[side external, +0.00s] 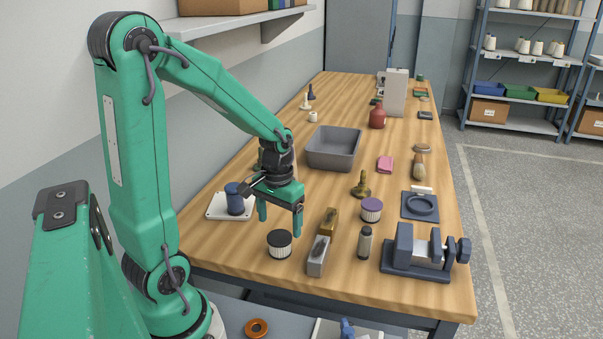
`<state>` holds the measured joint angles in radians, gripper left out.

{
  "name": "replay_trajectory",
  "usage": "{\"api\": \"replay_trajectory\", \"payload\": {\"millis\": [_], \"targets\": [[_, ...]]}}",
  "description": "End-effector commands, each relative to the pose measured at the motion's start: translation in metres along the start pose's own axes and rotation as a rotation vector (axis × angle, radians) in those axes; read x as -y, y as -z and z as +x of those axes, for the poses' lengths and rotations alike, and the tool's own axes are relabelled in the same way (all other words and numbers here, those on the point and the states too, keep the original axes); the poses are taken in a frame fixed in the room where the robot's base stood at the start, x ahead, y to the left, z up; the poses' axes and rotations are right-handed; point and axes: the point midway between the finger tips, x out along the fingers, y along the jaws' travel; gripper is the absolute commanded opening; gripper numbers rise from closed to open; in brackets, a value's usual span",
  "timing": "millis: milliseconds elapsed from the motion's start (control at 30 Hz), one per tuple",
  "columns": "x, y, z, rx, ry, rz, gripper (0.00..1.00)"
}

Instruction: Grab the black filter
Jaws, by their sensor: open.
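The black filter (279,244) stands upright near the front left of the wooden table. It has a black top and a pale pleated body. My gripper (279,224) points down with its two green fingers spread apart, and nothing shows between them. In this view the fingertips appear above the filter, one to its upper left and one to its upper right. I cannot tell the exact height gap. The filter looks free of the fingers.
A grey metal block (318,256) and a brown block (329,222) lie just right of the filter. A purple-topped filter (371,210) and a small dark-capped bottle (365,243) stand farther right, near a blue vise (418,252). A white tray (216,212) holds a blue spool (235,199).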

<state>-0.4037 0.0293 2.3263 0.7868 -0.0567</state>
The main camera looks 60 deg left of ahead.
Motion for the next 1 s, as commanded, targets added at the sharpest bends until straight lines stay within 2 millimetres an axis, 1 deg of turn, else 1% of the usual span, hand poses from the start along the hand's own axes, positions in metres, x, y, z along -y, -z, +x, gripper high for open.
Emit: {"api": "replay_trajectory", "payload": {"millis": [100, 367, 467, 800, 1000], "targets": [[0.000, 0.000, 0.006, 0.000, 0.000, 0.000, 0.81], [0.000, -0.001, 0.009, 0.000, 0.000, 0.000, 0.81], [0.001, -0.001, 0.017, 0.003, 0.000, 0.000, 0.81], [0.002, -0.002, 0.050, 0.002, 0.000, 0.000, 0.81], [0.002, -0.002, 0.058, 0.000, 0.000, 0.000, 0.81]]}}
